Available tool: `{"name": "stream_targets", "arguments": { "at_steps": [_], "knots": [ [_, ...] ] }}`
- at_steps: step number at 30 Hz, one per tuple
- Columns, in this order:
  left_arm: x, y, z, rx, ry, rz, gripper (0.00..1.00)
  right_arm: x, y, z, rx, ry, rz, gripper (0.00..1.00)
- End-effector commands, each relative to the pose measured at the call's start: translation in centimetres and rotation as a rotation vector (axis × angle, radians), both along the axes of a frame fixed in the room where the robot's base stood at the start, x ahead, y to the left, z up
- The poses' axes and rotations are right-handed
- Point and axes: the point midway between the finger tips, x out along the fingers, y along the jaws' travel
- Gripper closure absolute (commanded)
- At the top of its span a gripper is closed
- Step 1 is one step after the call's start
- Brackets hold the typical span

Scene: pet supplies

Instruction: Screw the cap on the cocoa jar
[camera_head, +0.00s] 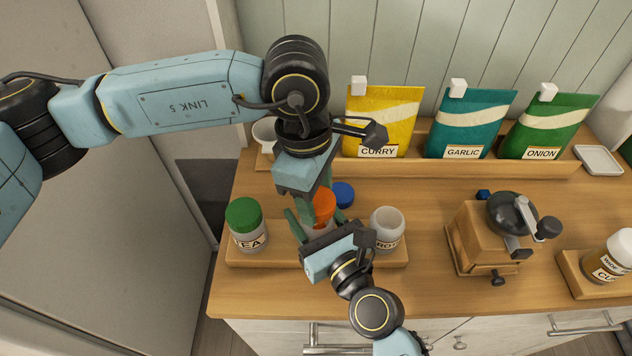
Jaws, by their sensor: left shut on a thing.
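My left gripper (312,204) points down and is shut on an orange cap (323,203). The orange cap is at the mouth of the middle jar (318,228); I cannot tell if it is seated. My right gripper (318,225) comes from the front, low at the middle jar, with a finger beside the jar's left side; its grip is partly hidden. The middle jar's label is hidden, so I cannot read whether it is the cocoa jar. A blue cap (343,194) lies behind.
A jar with a green cap (244,217) stands left on the same wooden tray (262,259). Curry, garlic and onion packets (462,125) stand in a rack at the back. A wooden grinder (486,235) and another jar (610,257) are at the right. Counter between tray and grinder is clear.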

Motion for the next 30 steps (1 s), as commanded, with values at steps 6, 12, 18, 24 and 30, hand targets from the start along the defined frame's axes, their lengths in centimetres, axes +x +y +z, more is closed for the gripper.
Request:
{"name": "stream_targets", "arguments": {
  "at_steps": [6,12,18,24,30],
  "knots": [
    [0.0,0.0,0.0,0.000,-0.001,0.000,0.70,0.0,0.0,0.0,-0.001,-0.001,-0.001,0.89],
    [0.0,0.0,0.0,0.000,-0.001,0.000,0.70,0.0,0.0,0.0,-0.001,-0.001,-0.001,0.89],
    [0.0,0.0,-0.5,0.000,0.000,0.001,0.70,0.0,0.0,0.0,-0.001,0.000,-0.001,0.89],
    [0.0,0.0,-1.6,-0.001,0.000,0.002,0.70,0.0,0.0,0.0,-0.001,0.000,-0.001,0.89],
    [0.0,0.0,-1.8,-0.001,-0.002,0.002,0.70,0.0,0.0,0.0,-0.001,0.000,-0.001,0.89]
  ]
}}
